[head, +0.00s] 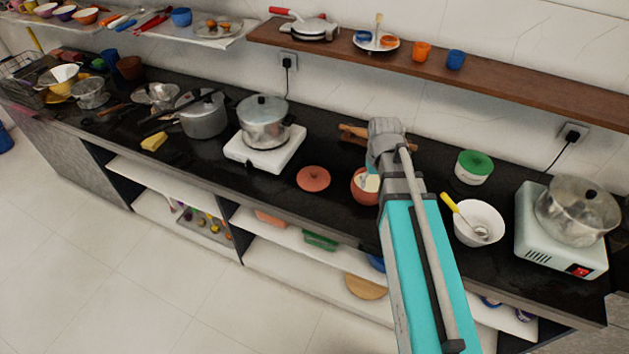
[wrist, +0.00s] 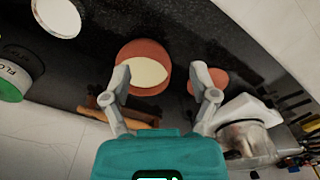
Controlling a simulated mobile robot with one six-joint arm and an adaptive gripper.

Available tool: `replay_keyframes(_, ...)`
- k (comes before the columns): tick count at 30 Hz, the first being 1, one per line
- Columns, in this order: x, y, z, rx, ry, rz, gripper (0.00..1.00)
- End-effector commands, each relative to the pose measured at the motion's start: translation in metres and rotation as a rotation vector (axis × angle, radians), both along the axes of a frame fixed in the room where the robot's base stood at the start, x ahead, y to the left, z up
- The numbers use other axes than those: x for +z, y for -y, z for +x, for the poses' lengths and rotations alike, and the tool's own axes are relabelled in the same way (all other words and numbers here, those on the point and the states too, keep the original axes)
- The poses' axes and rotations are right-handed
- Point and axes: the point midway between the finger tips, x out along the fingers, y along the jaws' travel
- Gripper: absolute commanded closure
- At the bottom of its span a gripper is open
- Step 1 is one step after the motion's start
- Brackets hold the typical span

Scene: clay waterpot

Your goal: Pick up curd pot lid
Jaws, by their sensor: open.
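The curd pot lid, a flat reddish clay disc with a small knob (head: 313,178), lies on the black counter left of the curd pot. In the wrist view the lid (wrist: 221,78) is partly hidden behind the right finger. The round clay curd pot (head: 359,187) stands uncovered with pale curd inside. In the wrist view the curd pot (wrist: 132,50) is behind and beside the left finger. In the head view my arm hides the fingers and part of the pot.
A wooden rolling pin (head: 353,131) lies behind the pot. A steel pot (head: 264,122) sits on a white stove (head: 258,157) left of the lid. A white bowl (head: 473,212) and a green-lidded tub (head: 474,164) stand right. A wooden shelf (head: 500,81) runs above.

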Motion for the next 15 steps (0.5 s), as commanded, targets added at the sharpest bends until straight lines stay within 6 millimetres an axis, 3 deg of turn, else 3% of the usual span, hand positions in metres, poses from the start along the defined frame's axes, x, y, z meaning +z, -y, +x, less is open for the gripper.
replay_keyframes(1,-0.008,-0.016,0.030,0.062,0.000,0.000,0.24)
replay_keyframes(6,-0.021,-0.070,0.096,0.292,0.000,0.000,0.24)
replay_keyframes(12,-0.033,-0.136,0.157,0.538,-0.001,0.000,0.24)
replay_keyframes(15,-0.037,-0.161,0.176,0.625,-0.001,0.000,0.24)
